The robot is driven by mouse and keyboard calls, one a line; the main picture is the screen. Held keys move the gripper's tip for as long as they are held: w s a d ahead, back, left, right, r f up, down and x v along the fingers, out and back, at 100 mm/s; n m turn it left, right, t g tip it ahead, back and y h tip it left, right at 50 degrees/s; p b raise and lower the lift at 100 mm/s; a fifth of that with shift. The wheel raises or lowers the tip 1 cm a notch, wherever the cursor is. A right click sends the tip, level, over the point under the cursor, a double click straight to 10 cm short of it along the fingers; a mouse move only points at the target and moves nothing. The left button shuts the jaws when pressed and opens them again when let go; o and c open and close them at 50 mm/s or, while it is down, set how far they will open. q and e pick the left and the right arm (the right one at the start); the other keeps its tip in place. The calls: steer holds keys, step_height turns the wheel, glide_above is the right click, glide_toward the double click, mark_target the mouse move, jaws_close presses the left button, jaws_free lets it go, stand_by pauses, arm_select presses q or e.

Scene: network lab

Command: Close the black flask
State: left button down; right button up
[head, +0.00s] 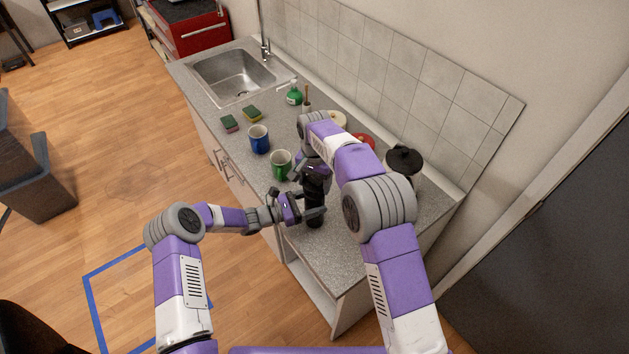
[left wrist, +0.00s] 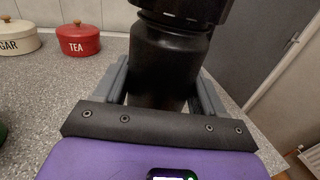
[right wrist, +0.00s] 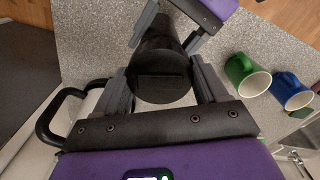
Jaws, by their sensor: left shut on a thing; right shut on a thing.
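The black flask (head: 315,217) stands upright on the grey counter, its upper part hidden in the head view by my right gripper (head: 318,180). My left gripper (head: 312,212) is shut around the flask's body (left wrist: 168,60), which shows close up in the left wrist view. My right gripper is above the left one, shut on the black lid (right wrist: 160,78), seen from above in the right wrist view. The lid sits in line over the flask's neck (left wrist: 172,20). I cannot tell whether it is fully seated.
A green mug (head: 281,166) and a blue mug (head: 259,139) stand left of the flask, with two sponges beyond. A black-lidded container (head: 404,160) stands at the right. Red (left wrist: 78,40) and cream tins stand by the wall. The counter's near end is clear.

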steer(key=m, duration=2.7)
steer(key=shift+m, duration=0.3)
steer(key=o, duration=1)
